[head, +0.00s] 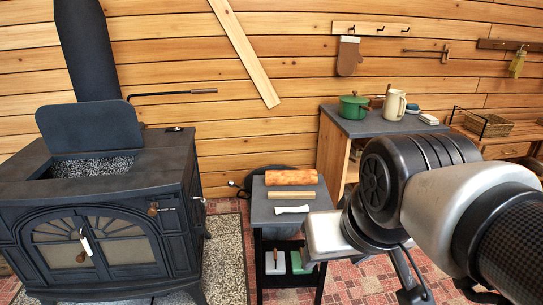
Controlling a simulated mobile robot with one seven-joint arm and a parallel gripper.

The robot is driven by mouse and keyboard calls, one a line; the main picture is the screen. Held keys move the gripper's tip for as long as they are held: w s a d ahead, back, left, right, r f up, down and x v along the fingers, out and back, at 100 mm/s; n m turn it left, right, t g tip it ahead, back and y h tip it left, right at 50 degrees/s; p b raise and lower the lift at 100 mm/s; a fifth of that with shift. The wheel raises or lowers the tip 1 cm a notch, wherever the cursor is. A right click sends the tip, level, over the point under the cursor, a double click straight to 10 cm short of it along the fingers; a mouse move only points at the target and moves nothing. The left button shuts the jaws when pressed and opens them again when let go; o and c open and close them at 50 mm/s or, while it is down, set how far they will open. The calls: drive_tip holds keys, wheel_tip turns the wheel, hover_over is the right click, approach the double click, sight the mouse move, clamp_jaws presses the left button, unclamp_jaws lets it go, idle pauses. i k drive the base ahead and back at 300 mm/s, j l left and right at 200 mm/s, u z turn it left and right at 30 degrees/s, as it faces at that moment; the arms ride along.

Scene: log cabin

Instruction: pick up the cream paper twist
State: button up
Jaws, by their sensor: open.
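The cream paper twist (291,209) lies on the dark top of a small table (263,212), near its front edge. It is a small pale piece with a flared end. My arm comes in from the right. Dark parts that look like my gripper (412,284) show below my black wrist joint, low and to the right of the twist. They are apart from the twist and hold nothing that I can see. The fingertips are not clear.
On the small table, a yellowish bar (291,194) and an orange-brown roll (291,177) lie behind the twist. A black stove (110,225) stands left. A cabinet (375,122) holds a green pot (353,106) and cream jug (395,105).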

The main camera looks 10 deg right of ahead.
sight(304, 209)
drive_tip(key=i+l, duration=0.15)
drive_tip(key=i, duration=0.45)
drive_tip(key=i+l, duration=0.15)
drive_tip(key=i, duration=0.4)
drive_tip(key=j+u, duration=0.05)
